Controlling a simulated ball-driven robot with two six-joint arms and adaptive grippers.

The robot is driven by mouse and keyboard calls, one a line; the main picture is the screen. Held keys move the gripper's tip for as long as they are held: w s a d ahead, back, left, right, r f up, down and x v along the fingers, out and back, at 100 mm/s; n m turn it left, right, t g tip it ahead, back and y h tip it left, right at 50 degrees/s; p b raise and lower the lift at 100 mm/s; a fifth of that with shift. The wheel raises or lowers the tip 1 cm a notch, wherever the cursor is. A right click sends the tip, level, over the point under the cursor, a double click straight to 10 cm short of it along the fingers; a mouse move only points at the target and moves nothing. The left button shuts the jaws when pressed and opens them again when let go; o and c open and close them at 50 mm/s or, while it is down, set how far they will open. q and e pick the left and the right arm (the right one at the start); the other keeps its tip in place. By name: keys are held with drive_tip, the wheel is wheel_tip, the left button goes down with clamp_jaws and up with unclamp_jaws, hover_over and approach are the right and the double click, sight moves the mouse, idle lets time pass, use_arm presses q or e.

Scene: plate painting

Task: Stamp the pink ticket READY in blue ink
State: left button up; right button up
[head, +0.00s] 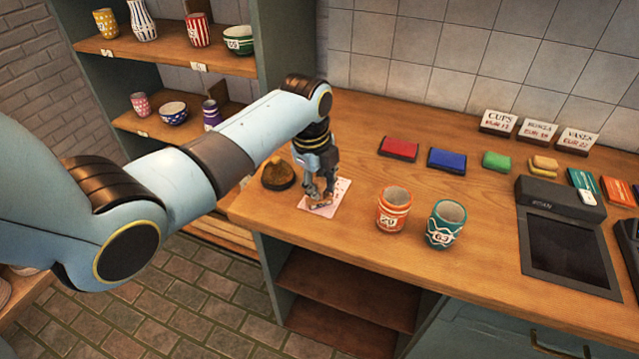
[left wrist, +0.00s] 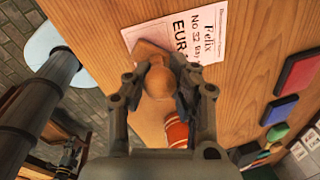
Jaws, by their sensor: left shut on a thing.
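The pink ticket (head: 341,188) lies flat on the wooden counter near its front left; in the left wrist view (left wrist: 204,25) it bears "Felix", "No 32" and "EUR" in dark print. My left gripper (head: 319,196) points down over the ticket. It is shut on a wooden stamp (left wrist: 158,80) with a round knob; the stamp's block covers part of the ticket's edge. I cannot tell whether its underside touches the paper. The blue ink pad (head: 447,160) lies further back to the right, beside the red ink pad (head: 398,148). My right gripper does not show clearly.
An orange cup (head: 392,212) and a teal cup (head: 444,225) stand right of the ticket. A brown lump on a dark round base (head: 277,176) sits left of it. A green block (head: 496,160), yellow sponges (head: 543,165) and a dark terminal (head: 567,245) are further right.

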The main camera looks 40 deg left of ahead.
use_arm(q)
wheel_tip(320, 180, up, 2)
drive_tip(key=shift+r+p, duration=0.15)
drive_tip(key=shift+p, duration=1.05)
drive_tip(key=shift+r, duration=2.3)
